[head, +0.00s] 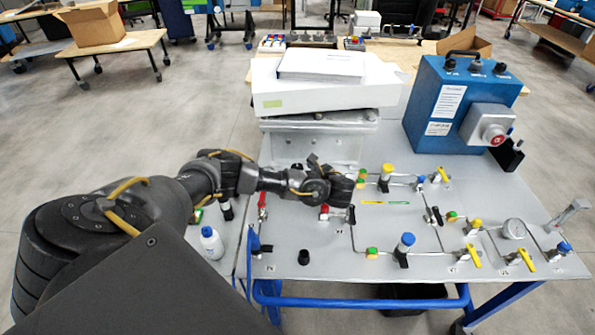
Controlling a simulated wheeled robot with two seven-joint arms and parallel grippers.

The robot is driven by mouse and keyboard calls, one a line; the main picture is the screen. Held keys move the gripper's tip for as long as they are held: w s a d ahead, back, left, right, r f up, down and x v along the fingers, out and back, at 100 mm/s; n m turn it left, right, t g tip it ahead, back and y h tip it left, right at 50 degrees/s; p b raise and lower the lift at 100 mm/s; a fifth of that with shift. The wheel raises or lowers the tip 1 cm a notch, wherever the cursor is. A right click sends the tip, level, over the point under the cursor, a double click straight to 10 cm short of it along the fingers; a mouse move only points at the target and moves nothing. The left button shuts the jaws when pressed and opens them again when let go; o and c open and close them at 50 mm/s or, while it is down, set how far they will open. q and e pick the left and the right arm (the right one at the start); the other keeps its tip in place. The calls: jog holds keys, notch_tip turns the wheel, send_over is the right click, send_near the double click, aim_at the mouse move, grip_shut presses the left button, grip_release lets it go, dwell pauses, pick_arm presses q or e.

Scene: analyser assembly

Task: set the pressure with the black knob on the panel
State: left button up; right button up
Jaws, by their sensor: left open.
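The panel (330,262) is a light grey board with thin pipes and coloured valves, on a blue-framed table. A small black knob (304,257) stands near its front left part, apart from the gripper. My left gripper (338,186) is open above the back left part of the panel, behind the black knob and over a red-capped valve (325,210). Its dark fingers overlap in this view, and nothing shows held between them. They hide part of the panel below. My right gripper is not in view.
Blue-, yellow- and green-capped valves (404,243) stand across the panel. A blue box (455,105) with a red knob is at the back right, white boxes (320,85) at the back left. A red-handled lever (262,203) and a white bottle (211,243) are on the left.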

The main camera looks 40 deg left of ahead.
aim_at(297, 167)
pick_arm(q)
jog(key=shift+r+x, duration=0.25)
jog(key=shift+x, duration=0.85)
jog(key=shift+a+f, duration=0.15)
jog(key=shift+a, duration=0.35)
jog(key=shift+w+a+f, duration=0.2)
jog(key=shift+a, duration=0.05)
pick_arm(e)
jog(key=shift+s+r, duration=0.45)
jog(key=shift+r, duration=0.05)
pick_arm(q)
jog(key=shift+c, duration=0.2)
jog(key=c, duration=0.9)
jog(key=shift+c, duration=0.2)
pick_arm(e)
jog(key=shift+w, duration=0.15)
pick_arm(q)
jog(key=shift+r+m+t+p, duration=0.1)
jog(key=shift+m+t+p, duration=0.2)
jog(key=shift+p, duration=0.05)
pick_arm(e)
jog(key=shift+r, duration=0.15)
